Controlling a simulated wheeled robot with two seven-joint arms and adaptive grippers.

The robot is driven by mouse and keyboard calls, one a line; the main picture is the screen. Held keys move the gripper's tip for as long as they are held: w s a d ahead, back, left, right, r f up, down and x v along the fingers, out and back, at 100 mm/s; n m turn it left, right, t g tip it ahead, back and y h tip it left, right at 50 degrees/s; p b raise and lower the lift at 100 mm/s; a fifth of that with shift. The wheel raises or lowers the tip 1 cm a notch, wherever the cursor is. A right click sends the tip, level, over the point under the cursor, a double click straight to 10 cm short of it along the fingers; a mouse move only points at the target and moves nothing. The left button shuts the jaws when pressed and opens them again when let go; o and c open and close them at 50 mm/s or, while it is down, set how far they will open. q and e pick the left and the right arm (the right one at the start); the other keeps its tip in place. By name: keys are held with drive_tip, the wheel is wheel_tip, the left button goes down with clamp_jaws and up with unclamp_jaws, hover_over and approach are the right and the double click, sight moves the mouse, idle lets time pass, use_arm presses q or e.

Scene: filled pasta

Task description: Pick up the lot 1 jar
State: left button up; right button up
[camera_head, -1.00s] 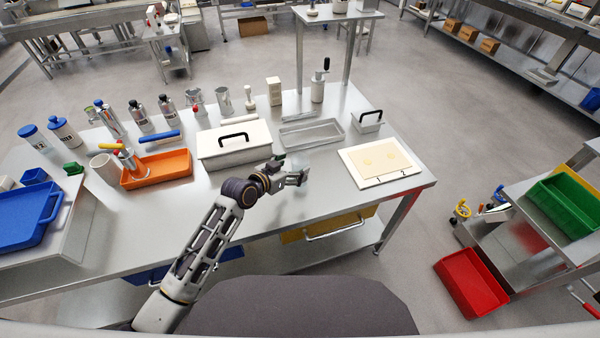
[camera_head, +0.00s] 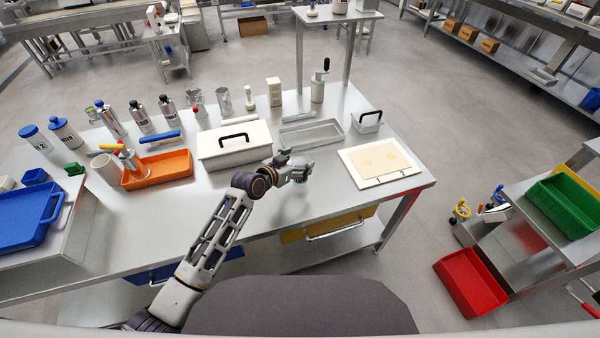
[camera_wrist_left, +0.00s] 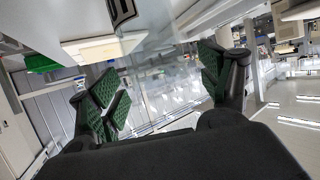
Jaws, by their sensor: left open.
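My left gripper (camera_head: 305,171) is over the front middle of the steel table, left of the cream board. In the left wrist view its green-padded fingers (camera_wrist_left: 162,88) stand wide apart. In the head view no lot label is readable. Two white containers with blue lids (camera_head: 62,130) stand at the table's back left. My right gripper is out of view.
Behind the gripper are a lidded white box (camera_head: 232,150) with a black handle and a shallow metal tray (camera_head: 312,133). The cream board (camera_head: 380,164) lies to the right. An orange tray (camera_head: 157,170) is at left.

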use_arm(q)
drive_tip(key=shift+x, duration=0.85)
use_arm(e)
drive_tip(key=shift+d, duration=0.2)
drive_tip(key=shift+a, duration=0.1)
use_arm(q)
drive_tip(key=shift+c, duration=0.9)
drive_tip(key=c, duration=1.3)
drive_tip(key=shift+c, duration=0.2)
